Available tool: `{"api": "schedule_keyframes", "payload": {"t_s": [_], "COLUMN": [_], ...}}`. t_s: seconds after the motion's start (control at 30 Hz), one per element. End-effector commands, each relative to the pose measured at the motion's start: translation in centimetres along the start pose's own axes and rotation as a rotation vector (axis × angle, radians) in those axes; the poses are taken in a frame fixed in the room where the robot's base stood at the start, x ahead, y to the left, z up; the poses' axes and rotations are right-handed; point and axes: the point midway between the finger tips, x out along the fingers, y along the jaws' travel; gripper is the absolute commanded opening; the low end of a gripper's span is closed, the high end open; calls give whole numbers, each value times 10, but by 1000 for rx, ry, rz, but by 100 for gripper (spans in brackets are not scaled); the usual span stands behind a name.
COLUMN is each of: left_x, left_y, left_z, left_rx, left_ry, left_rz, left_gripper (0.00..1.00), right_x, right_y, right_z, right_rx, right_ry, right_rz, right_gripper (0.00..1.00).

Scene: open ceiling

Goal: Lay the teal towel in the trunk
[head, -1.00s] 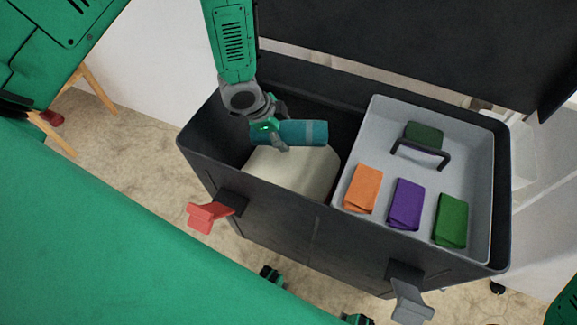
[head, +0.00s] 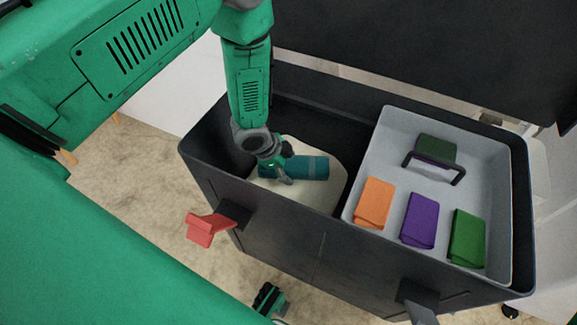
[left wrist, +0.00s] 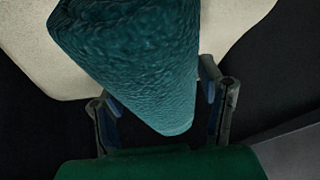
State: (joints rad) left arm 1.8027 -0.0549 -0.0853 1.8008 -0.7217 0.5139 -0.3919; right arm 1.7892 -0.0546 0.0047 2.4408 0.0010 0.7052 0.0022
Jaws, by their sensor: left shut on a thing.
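The teal towel (head: 308,168) is a rolled cylinder with a lighter band. My left gripper (head: 280,169) is shut on its left end and holds it inside the left part of the black trunk (head: 270,205), over a cream item (head: 322,199). I cannot tell whether the towel touches the cream item. In the left wrist view the towel (left wrist: 135,60) lies between the two fingers (left wrist: 160,110), with the cream item (left wrist: 30,45) behind it. The trunk's lid (head: 420,55) stands open.
A grey tray (head: 480,150) fills the trunk's right part. It holds orange (head: 374,202), purple (head: 420,219) and green (head: 467,237) folded cloths, and a dark green one (head: 436,148) by a black handle (head: 455,170).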

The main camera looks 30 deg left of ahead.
Motion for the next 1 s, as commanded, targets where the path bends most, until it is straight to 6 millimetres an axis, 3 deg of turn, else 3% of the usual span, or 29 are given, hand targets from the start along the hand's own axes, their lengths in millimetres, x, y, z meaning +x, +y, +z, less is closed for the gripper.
{"api": "schedule_keyframes", "payload": {"t_s": [0.17,0.2,0.27,0.53,0.67,1.0], "left_x": [4,5,4,3,-7,-79], "left_y": [1,2,2,1,0,-1], "left_z": [1,2,1,1,-1,-1], "left_rx": [1,0,0,0,-1,-2], "left_ry": [-1,-1,-1,-1,-1,-2], "left_rz": [1,1,1,1,1,0], "left_gripper": [30,65,83,83,83,83], "right_x": [3,3,2,2,-4,-30], "right_y": [0,0,0,0,0,0], "right_z": [0,0,0,0,0,-2], "right_rx": [0,0,0,0,0,0], "right_ry": [0,0,0,0,0,0], "right_rz": [0,0,0,0,0,0], "right_gripper": [40,40,40,40,40,40]}}
